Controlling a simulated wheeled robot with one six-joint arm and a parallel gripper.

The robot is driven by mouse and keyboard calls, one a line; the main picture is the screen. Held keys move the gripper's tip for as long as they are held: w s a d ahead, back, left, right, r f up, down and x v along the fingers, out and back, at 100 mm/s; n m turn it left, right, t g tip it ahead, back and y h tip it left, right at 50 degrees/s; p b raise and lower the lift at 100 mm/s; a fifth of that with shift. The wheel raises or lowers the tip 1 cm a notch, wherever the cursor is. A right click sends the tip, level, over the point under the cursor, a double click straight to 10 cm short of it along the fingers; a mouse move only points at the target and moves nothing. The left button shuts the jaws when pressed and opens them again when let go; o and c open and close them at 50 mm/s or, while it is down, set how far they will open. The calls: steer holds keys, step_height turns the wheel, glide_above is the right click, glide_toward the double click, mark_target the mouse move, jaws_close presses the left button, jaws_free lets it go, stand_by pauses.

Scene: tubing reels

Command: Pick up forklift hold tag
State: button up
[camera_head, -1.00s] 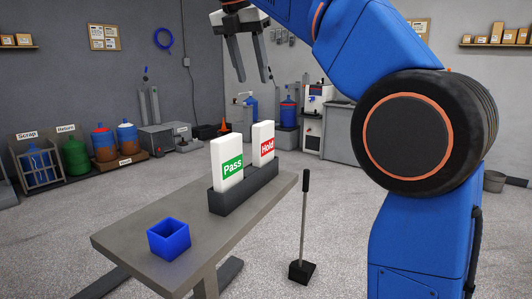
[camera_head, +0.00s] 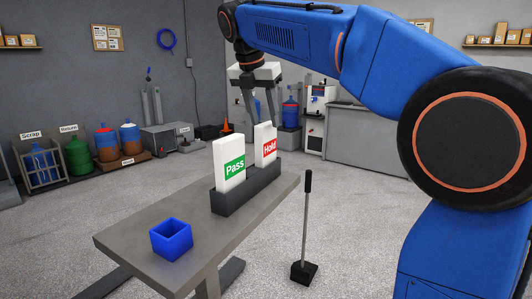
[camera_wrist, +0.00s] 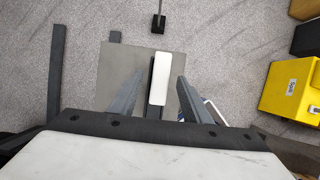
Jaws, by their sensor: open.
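The hold tag (camera_head: 265,146) is a white upright block with a red "Hold" label, standing in the right end of a dark holder (camera_head: 247,191) on the grey table.
A blue open box (camera_head: 171,240) sits near the front end of the table (camera_head: 135,244). A black upright handle on a dark base (camera_head: 304,271) stands on the floor right of the table. A yellow case (camera_wrist: 290,90) shows right in the wrist view.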

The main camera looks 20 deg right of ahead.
mark_target(265, 124)
steer(key=shift+x, duration=1.9)
steer(key=shift+s+a, duration=0.1)
steer(key=shift+s, duration=0.05)
steer(key=shift+c, duration=0.6)
jaws_close()
